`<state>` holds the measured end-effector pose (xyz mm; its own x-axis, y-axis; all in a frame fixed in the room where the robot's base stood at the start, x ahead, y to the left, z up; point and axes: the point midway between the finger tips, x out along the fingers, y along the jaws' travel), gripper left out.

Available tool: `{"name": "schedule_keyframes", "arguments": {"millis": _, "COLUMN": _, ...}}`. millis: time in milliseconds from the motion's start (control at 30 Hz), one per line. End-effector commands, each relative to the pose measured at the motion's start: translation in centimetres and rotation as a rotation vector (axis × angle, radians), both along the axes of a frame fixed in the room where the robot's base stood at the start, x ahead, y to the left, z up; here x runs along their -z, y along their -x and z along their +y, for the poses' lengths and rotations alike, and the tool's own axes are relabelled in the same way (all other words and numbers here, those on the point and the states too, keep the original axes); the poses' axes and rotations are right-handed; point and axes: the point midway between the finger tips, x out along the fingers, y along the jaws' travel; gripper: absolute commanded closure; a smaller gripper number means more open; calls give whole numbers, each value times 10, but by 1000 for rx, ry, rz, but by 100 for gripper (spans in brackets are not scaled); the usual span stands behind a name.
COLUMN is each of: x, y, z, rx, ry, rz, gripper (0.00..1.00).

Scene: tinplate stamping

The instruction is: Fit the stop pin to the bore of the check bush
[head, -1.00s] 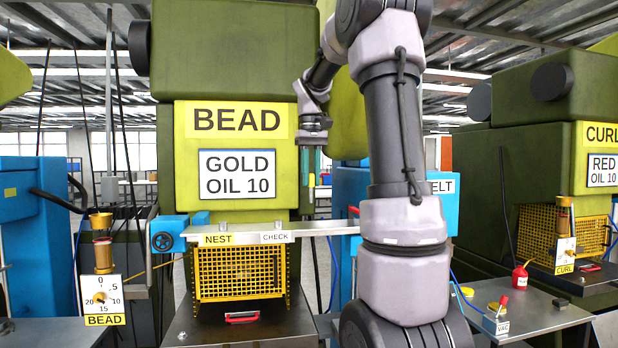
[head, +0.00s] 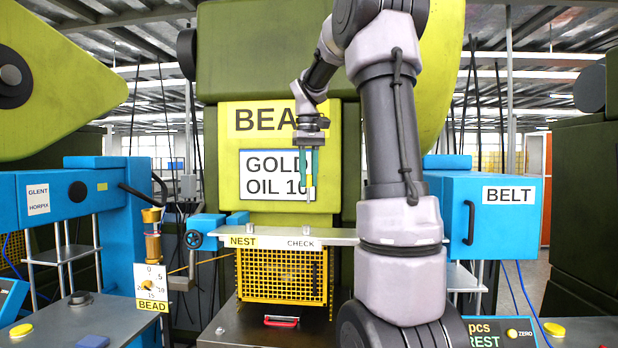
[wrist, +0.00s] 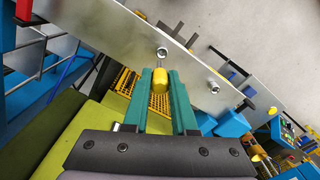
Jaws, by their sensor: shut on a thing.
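My gripper (head: 308,176) points down above the flat metal rail, with its two green fingers shut on the stop pin. The stop pin has a yellow body (wrist: 158,79) between the fingertips in the wrist view, with a thin metal end beyond it. In the head view the pin (head: 309,193) hangs well above the rail. The check bush (head: 306,230) is a small metal ring above the CHECK label, roughly below the pin. In the wrist view the check bush (wrist: 162,52) shows just past the pin's end. The pin is apart from the bush.
A second small bush (head: 250,229) stands above the NEST label; it also shows in the wrist view (wrist: 214,87). The rail (head: 340,237) runs in front of the BEAD press, above a yellow mesh guard (head: 270,275). A blue handwheel unit (head: 203,232) stands at the rail's left end.

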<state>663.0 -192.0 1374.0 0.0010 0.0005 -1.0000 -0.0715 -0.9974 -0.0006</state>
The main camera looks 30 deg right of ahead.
Motion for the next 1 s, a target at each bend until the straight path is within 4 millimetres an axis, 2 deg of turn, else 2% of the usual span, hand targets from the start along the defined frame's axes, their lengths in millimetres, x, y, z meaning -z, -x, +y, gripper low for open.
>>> {"name": "schedule_keyframes", "arguments": {"millis": 533, "x": 3, "y": 1, "z": 0, "rx": 0, "ry": 0, "rz": 1, "gripper": 100}}
{"name": "schedule_keyframes", "arguments": {"millis": 1000, "x": 41, "y": 0, "z": 0, "rx": -1, "ry": -1, "rz": 1, "gripper": 100}}
